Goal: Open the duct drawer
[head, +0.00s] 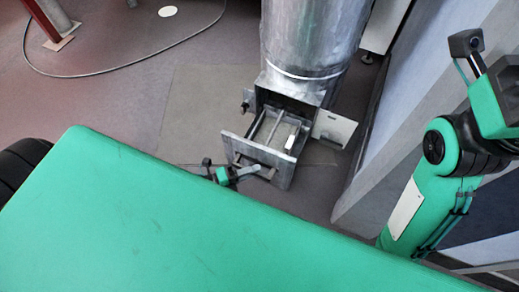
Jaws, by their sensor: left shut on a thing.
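The metal duct drawer (283,163) stands partly pulled out from the square box at the foot of the large round duct (310,35). Its open top shows a frame with bars and a small white piece (291,139) inside. My left gripper (256,169) is low at the drawer's front and shut on the drawer handle (268,175), a dark bar. The fingertips are small here, and my green body hides most of that arm. My right arm bends at the right edge; its gripper is outside the view.
A pale metal flap (335,129) sticks out right of the drawer. A grey-blue wall (405,110) runs along the right. A cable (110,72) lies on the floor at the upper left. The floor left of the drawer is clear.

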